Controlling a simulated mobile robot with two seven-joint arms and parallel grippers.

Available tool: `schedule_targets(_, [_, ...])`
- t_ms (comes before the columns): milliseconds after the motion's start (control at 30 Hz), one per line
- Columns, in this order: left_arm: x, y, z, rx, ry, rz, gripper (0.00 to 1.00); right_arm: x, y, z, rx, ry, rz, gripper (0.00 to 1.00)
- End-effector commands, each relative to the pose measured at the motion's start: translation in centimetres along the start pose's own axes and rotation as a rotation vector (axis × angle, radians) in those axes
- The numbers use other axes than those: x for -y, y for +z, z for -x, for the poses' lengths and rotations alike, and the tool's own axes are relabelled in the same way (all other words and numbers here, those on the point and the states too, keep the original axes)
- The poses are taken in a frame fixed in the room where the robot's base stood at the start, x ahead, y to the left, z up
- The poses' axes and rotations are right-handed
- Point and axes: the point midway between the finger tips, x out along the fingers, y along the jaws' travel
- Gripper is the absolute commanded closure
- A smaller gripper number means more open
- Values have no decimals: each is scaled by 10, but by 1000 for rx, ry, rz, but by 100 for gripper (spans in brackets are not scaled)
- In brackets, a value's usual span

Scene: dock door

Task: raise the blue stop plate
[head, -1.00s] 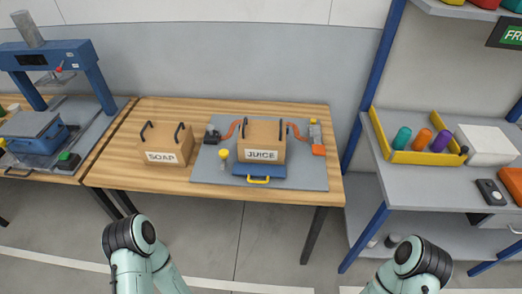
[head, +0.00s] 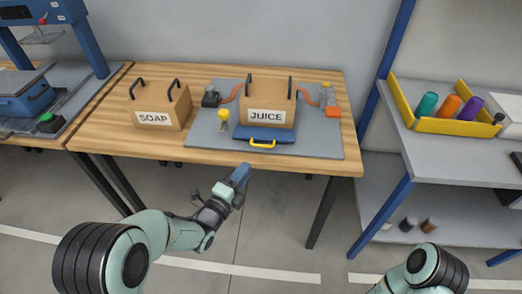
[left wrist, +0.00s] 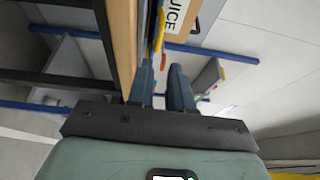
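The blue stop plate (head: 270,132) lies low on the grey board, against the front of the cardboard JUICE box (head: 268,95). A yellow handle (head: 262,145) sticks out from the plate's front edge; it also shows in the left wrist view (left wrist: 160,28). My left gripper (head: 241,172) has blue fingers and is just in front of the table edge, below and a little left of the handle, not touching it. In the left wrist view, its two fingers (left wrist: 162,75) stand apart with nothing between them. My right gripper is out of view; only part of its arm shows.
The grey board (head: 315,148) also carries a yellow-topped knob (head: 224,117) and orange clamps beside the JUICE box. A SOAP box (head: 160,106) stands to the left on the wooden table (head: 120,148). A shelf with a yellow bin (head: 440,126) is at right.

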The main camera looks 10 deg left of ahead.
Motion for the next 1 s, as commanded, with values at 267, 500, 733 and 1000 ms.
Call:
schedule_targets(267, [-2, -1, -61, -1, 2, -1, 80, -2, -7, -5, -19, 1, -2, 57])
schedule_targets(500, [-2, 0, -96, 0, 3, 1, 80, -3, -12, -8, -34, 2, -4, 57])
schedule_targets(733, [-2, 0, -106, 1, 4, 3, 80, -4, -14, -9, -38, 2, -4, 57])
schedule_targets(1000, [-2, 0, -106, 1, 4, 3, 96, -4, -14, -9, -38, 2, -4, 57])
